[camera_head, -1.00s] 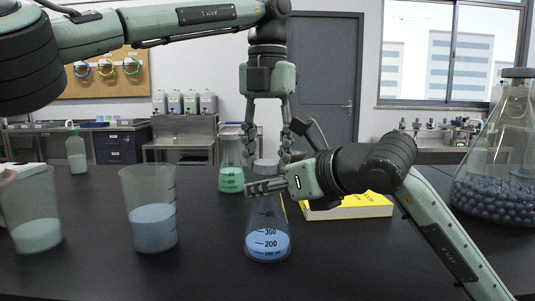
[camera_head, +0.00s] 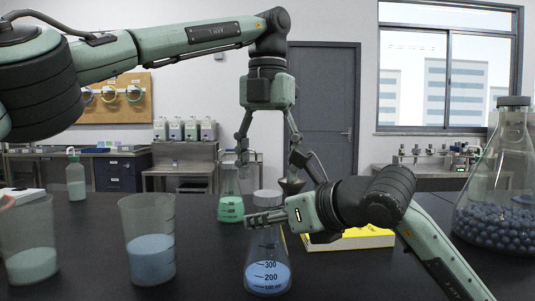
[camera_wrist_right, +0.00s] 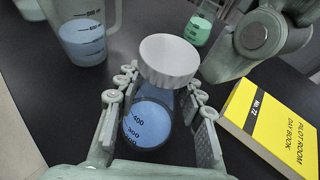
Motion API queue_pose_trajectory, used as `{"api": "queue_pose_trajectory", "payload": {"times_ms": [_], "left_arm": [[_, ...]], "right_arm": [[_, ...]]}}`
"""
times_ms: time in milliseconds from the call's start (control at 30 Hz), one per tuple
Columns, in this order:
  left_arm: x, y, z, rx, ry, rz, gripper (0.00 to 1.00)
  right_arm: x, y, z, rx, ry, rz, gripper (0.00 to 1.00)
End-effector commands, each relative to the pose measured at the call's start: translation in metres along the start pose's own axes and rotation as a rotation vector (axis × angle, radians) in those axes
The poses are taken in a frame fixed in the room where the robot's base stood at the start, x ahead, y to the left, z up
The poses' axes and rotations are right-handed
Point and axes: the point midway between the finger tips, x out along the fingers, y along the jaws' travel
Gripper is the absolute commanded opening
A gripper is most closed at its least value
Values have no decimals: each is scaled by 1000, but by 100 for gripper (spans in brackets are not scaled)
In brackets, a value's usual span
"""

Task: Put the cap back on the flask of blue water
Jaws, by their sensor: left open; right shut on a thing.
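The flask of blue water (camera_head: 267,274) stands upright on the dark table in the head view. It also shows in the wrist view (camera_wrist_right: 150,122). A white ribbed cap (camera_wrist_right: 168,58) sits over the flask's mouth; in the head view it is the pale top (camera_head: 267,198). I cannot tell how tightly it sits. My right gripper (camera_head: 262,218) is shut on the flask's neck, its fingers on both sides of it in the wrist view (camera_wrist_right: 160,98). My left gripper (camera_head: 267,172) is open and empty, pointing down above the cap, fingers spread wide.
A green-liquid flask (camera_head: 231,207) stands behind. Two beakers (camera_head: 150,255) (camera_head: 30,262) and a pale bottle (camera_head: 76,180) are at the left. A yellow book (camera_head: 352,239) lies behind my right arm. A large flask of dark balls (camera_head: 500,215) stands at the right.

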Motion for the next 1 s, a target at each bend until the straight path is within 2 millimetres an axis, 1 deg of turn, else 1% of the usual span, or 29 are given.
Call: {"api": "queue_pose_trajectory", "payload": {"times_ms": [33,100,300,433,667,700,867,1000], "left_arm": [[-10,-1,1,-1,-3,-1,66],[-21,-1,0,-1,-2,-2,66],[-38,-1,0,0,0,0,66],[-42,0,0,1,0,-1,66],[-42,0,0,1,1,-1,66],[-42,0,0,1,1,-1,66],[-42,0,0,1,0,-1,66],[-42,0,0,1,0,-1,66]], "right_arm": [[1,0,-4,1,9,1,0],[1,0,-4,1,9,1,0],[1,0,-4,1,9,1,0],[1,0,-4,1,9,1,0],[1,0,-4,1,9,1,0],[1,0,-4,1,10,1,42],[1,0,-3,1,6,1,62],[1,0,-2,1,4,1,62]]}}
